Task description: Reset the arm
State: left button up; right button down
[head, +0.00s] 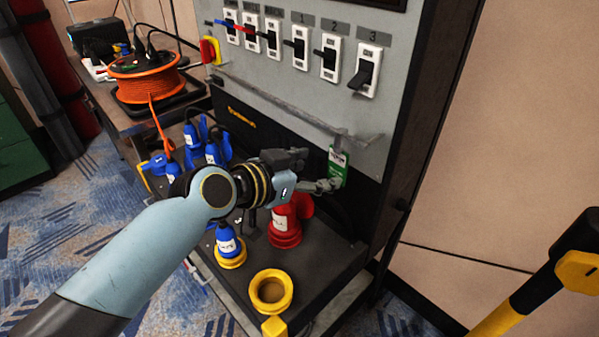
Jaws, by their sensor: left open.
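My left arm (150,245) comes in from the lower left, light blue with a dark wrist. My left gripper (318,172) is open in front of the lower part of the grey switch panel (290,90). A green tag (338,167) shows right by its fingertips; I cannot tell whether they touch it. Nothing is clearly held. My right gripper is not in view.
Below my gripper, a dark shelf (335,262) bears a red connector (285,228), a blue connector (228,242), a yellow socket (271,290) and several blue plugs (212,152). An orange cable reel (145,78) stands at upper left. A yellow-black post (530,290) is at right.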

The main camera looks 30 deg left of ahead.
pick_arm(q)
jog(key=s+a+n+g+y, duration=0.25)
jog(key=s+a+g, duration=0.2)
jog(key=s, duration=0.85)
jog(key=s+a+n+g+y, duration=0.1)
jog(key=s+a+g+y, duration=0.3)
jog(key=s, duration=0.9)
notch_tip(320, 180, down, 27)
jog(key=s+a+g+h+b, duration=0.1)
jog(key=a+g+b, duration=0.1)
jog(key=a+b, duration=0.15)
jog(key=s+f+g+b, duration=0.1)
jog(key=s+f+b, duration=0.2)
jog(key=s+f, duration=1.6)
jog(key=shift+s+f, duration=0.2)
jog(key=shift+f, duration=0.65)
jog(key=shift+g, duration=0.25)
